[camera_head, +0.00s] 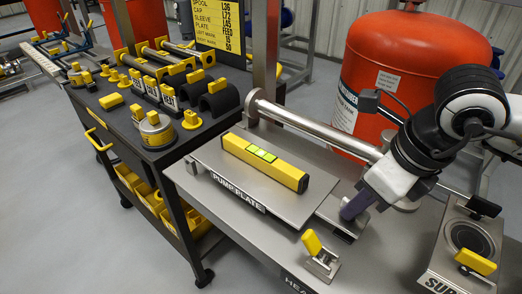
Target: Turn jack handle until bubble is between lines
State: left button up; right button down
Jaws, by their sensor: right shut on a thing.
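A yellow spirit level (285,173) lies on the flat pump plate (218,160). Its green vial (262,154) faces up; the bubble and lines are too small to tell apart. My right gripper (351,208) points down at the right end of the plate, apart from the level. It is shut on the jack handle, which the fingers mostly hide. My left gripper is not in view.
A large red tank (408,62) stands behind the plate, with a steel pipe (315,129) running in front of it. A yellow-handled clamp (312,243) is at the front. A black cart (118,122) with several yellow-tagged parts stands left. A round fitting (468,236) sits right.

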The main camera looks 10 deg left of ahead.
jog(key=shift+f+n+b, duration=0.1)
jog(key=shift+n+b, duration=0.4)
jog(key=shift+n, duration=0.6)
jog(key=shift+n+g, duration=0.4)
jog(key=shift+n, duration=0.2)
jog(key=shift+y, duration=0.3)
jog(key=c, duration=1.9)
grip_release()
